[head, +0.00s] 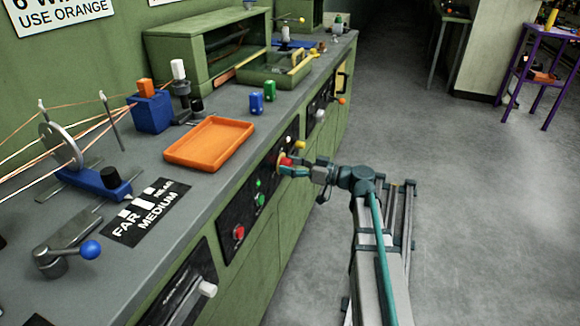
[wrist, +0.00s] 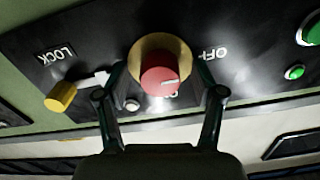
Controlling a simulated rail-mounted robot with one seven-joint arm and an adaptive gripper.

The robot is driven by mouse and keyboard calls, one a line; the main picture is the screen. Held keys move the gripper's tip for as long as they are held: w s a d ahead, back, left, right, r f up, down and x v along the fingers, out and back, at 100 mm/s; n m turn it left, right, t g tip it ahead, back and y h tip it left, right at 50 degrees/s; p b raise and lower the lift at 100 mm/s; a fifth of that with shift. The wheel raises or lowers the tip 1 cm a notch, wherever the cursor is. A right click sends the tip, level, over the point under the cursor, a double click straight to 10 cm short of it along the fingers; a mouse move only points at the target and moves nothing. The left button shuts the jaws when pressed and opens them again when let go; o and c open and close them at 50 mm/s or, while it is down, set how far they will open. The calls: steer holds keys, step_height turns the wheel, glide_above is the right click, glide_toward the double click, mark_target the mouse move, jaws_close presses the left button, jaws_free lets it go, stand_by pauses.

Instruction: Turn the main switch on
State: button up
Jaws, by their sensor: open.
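The main switch is a red round knob (wrist: 164,70) on a yellow round plate (wrist: 150,44), set in a black panel. In the wrist view a short white mark on its face runs roughly sideways. OFF is printed to its right and a partly hidden label, seemingly ON, lies below it. My gripper (wrist: 162,76) is open, with one finger on each side of the knob; I cannot tell whether they touch it.
A yellow knob (wrist: 62,96) beside a LOCK label is left of the switch in the wrist view. Green buttons (wrist: 294,72) are to the right. In the head view a red button (head: 238,232) is nearer, and an orange tray (head: 209,143) lies on the bench above.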

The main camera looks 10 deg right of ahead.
steer(key=c, duration=1.1)
steer(key=shift+c, duration=0.2)
steer(key=shift+m, duration=0.3)
steer(key=m+p, duration=0.1)
steer(key=m, duration=0.2)
steer(key=shift+r, duration=0.1)
steer(key=m+p, duration=0.2)
steer(key=m, duration=0.3)
steer(key=m+p, duration=0.4)
steer(key=m, duration=0.1)
steer(key=shift+r, duration=0.1)
steer(key=shift+m+p, duration=1.4)
steer(key=shift+m, duration=0.8)
steer(key=shift+f, duration=0.2)
